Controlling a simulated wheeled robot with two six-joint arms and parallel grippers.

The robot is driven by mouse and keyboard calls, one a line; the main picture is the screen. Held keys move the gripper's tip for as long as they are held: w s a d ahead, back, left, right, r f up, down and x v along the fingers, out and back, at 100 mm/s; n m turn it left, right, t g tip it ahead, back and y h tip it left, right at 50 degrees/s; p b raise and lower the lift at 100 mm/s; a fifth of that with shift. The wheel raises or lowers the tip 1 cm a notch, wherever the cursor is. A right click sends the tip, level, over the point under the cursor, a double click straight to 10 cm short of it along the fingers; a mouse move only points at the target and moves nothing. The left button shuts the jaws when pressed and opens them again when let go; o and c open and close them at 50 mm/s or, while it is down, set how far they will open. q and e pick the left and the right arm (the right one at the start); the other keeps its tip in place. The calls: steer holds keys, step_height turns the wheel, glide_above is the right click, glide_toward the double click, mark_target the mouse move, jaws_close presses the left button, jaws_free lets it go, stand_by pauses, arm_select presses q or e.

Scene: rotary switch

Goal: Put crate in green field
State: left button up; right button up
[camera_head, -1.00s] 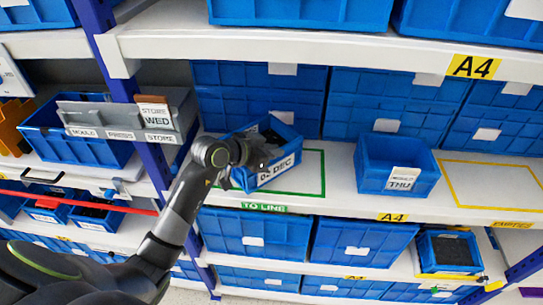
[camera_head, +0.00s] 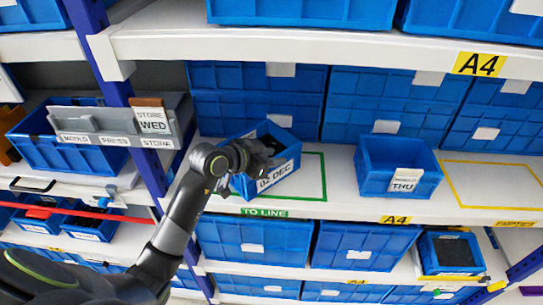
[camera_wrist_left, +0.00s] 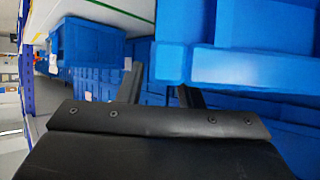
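The blue crate labelled 04 DEC (camera_head: 277,178) stands at an angle on the middle shelf in the head view. It overlaps the left part of the green outlined field (camera_head: 323,176), and its front corner reaches the front green line. My left gripper (camera_head: 272,160) is at the crate's upper left side and hides part of its rim and inside. I see no firm hold. My right gripper is not in view.
A blue THU crate (camera_head: 396,168) stands right of the green field, with a yellow outlined field (camera_head: 490,163) beyond it. Blue bins (camera_head: 258,97) line the back. A blue post (camera_head: 118,92) and a grey STORE holder (camera_head: 110,125) are on the left.

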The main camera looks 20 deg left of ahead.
arm_select(q)
steer(key=shift+r, duration=0.1)
